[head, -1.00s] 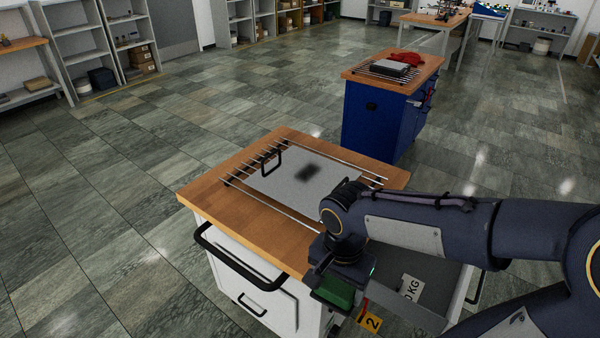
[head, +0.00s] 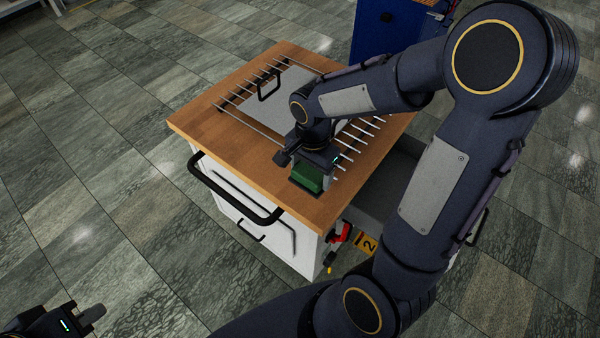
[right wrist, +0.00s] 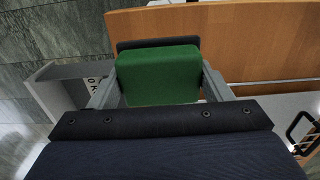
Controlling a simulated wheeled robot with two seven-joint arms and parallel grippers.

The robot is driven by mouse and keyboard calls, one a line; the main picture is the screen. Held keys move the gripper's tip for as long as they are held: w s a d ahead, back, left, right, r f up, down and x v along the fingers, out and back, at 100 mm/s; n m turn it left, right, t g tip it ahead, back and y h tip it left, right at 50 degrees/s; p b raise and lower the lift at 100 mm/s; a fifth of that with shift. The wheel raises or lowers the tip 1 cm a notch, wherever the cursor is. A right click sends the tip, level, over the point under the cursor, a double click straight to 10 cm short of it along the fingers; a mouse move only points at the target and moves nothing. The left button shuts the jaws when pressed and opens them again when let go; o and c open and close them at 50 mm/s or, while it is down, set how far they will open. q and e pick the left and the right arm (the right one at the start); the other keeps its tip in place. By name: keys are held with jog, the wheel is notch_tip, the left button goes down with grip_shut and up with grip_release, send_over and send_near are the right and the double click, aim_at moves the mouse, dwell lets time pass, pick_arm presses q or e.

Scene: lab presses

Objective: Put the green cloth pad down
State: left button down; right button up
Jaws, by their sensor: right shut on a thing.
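The green cloth pad (head: 307,178) is held in my right gripper (head: 312,172), over the front right part of the wooden worktop (head: 205,122). In the right wrist view the pad (right wrist: 158,78) sits between the two grey fingers of the right gripper (right wrist: 158,88), with a dark strip along its far side. The wood shows beyond it. I cannot tell whether the pad's underside touches the wood. My left gripper (head: 88,316) is at the lower left corner, over the floor and away from the cabinet; its fingers are too unclear to judge.
A rack of metal rods (head: 238,117) with a grey plate (head: 290,85) and black handle (head: 268,84) lies behind the pad. A black rail (head: 235,200) sticks out from the cabinet front. A red tool (head: 339,236) hangs at its side. A blue cabinet (head: 385,30) stands behind.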

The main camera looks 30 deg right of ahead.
aim_at(300, 173)
jog(key=w+f, duration=0.2)
jog(key=f, duration=0.1)
jog(key=w+f, duration=0.1)
jog(key=shift+w+a+f, duration=0.35)
jog(key=shift+a+f, duration=0.05)
jog(key=shift+f, duration=1.45)
jog(key=shift+f, duration=0.2)
jog(key=o, duration=1)
jog(key=shift+r, duration=0.1)
